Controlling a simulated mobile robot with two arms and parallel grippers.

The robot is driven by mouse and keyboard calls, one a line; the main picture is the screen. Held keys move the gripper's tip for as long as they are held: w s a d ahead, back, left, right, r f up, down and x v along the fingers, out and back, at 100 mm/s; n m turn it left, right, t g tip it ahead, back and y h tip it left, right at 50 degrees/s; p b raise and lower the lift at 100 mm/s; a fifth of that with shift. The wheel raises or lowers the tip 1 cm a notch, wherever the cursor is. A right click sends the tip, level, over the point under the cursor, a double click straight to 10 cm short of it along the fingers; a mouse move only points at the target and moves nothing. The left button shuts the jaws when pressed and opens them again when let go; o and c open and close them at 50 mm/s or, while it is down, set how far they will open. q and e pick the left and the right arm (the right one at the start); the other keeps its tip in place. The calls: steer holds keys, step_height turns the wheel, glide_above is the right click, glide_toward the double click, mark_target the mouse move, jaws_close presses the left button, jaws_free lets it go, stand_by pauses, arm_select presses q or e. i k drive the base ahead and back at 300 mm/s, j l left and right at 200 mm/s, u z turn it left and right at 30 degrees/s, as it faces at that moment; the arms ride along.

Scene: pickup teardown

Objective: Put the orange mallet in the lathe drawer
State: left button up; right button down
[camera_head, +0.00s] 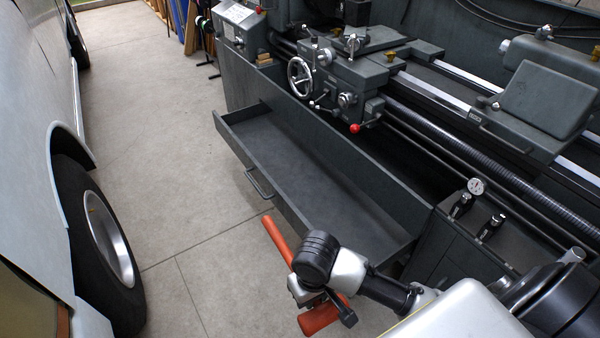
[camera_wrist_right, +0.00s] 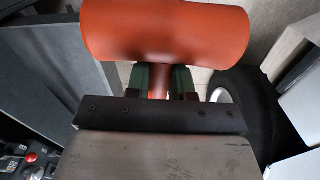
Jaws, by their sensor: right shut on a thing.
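The orange mallet (camera_head: 320,317) is held by my right gripper (camera_head: 318,289) in the head view, its handle (camera_head: 277,240) pointing up and left. In the right wrist view the mallet's head (camera_wrist_right: 165,30) fills the top, and my right gripper (camera_wrist_right: 160,82) is shut on the handle just below the head. The lathe drawer (camera_head: 225,121) is pulled open and looks empty. The mallet is beside the drawer's near right end, on its outer side; I cannot tell its height against the rim. My left gripper is not in view.
The lathe (camera_head: 400,90) stands behind the drawer, with a handwheel (camera_head: 300,77) and red-knobbed lever (camera_head: 355,128) above it. A vehicle with a wheel (camera_head: 100,240) is at the left. The concrete floor (camera_head: 170,130) between them is clear.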

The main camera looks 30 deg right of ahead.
mark_target(288, 171)
steer(key=i+z, duration=0.25)
steer(key=i, duration=0.45)
steer(key=i+z, duration=0.2)
steer(key=i, duration=0.55)
